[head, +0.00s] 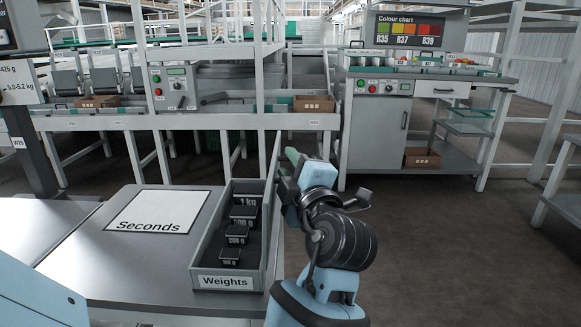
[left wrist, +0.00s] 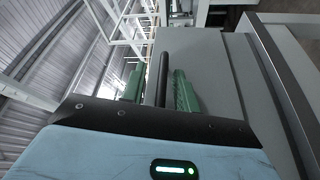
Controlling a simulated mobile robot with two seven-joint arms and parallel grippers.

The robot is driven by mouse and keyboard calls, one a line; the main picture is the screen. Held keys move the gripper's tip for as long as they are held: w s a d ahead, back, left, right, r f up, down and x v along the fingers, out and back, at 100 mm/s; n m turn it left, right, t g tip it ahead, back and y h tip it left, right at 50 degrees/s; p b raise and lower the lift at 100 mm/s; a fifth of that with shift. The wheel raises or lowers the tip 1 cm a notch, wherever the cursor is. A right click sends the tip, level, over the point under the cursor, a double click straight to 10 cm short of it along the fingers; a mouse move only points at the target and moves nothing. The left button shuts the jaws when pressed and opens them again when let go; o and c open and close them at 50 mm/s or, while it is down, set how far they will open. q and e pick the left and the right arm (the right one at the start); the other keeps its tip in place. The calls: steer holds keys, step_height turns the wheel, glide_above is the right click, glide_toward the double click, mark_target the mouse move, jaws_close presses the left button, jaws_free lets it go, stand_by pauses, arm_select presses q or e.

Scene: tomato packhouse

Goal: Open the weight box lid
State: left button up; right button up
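The weight box (head: 197,255), a grey tray labelled "Weights", stands uncovered on the grey bench. Several dark weights (head: 243,213) show inside it, one marked 1 kg. A thin pale panel (head: 271,215), seen nearly edge-on, stands along the box's right side and looks like its raised lid. My left gripper (head: 292,156) is at the panel's far upper end, just right of the box. In the left wrist view its green fingers (left wrist: 159,82) are apart. A dark bar (left wrist: 164,75) shows between them, with a gap on its left. My right gripper is not in view.
A white "Seconds" sheet (head: 158,212) lies on the bench left of the box. Behind are a conveyor frame with a control box (head: 174,88) and a grey cabinet (head: 377,130) under a colour chart. The floor (head: 440,250) at right is clear.

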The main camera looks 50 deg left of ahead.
arm_select(q)
steer(key=r+v, duration=0.1)
steer(key=v, duration=0.6)
steer(key=shift+s+d+f, duration=0.15)
steer(key=shift+d+f, duration=0.2)
steer(key=shift+f, duration=0.15)
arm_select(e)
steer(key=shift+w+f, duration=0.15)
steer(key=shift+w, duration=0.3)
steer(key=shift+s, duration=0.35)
